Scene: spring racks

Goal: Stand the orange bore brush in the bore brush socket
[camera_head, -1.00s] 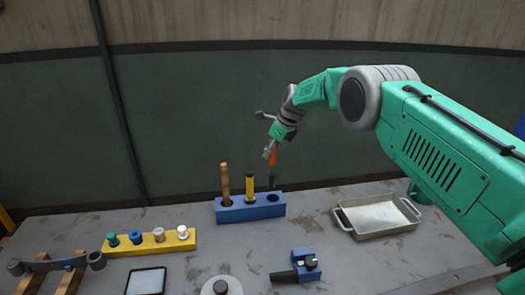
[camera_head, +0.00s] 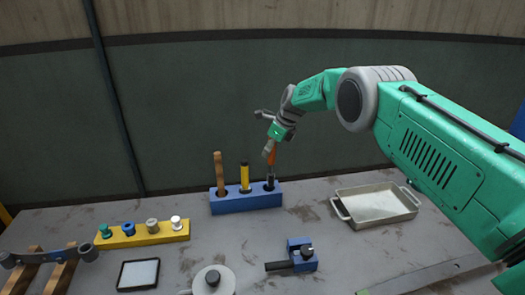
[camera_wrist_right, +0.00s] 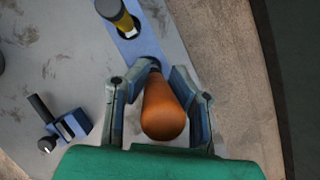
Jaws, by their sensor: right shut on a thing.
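The orange bore brush (camera_head: 271,158) hangs upright, handle up, in my right gripper (camera_head: 269,150). In the right wrist view its orange handle (camera_wrist_right: 163,112) sits between the two fingers, which are shut on it. The brush's dark lower end meets the right-hand hole of the blue socket block (camera_head: 232,206). It seems to be at or just inside the hole; the exact depth is hard to tell. My left gripper is not in view.
A wooden-handled tool (camera_head: 220,172) and a yellow tool (camera_head: 244,176) stand in the block's other holes. A metal tray (camera_head: 375,207) lies to the right. A yellow rack (camera_head: 150,236) with several knobs is at left, a blue clamp (camera_head: 300,253) in front.

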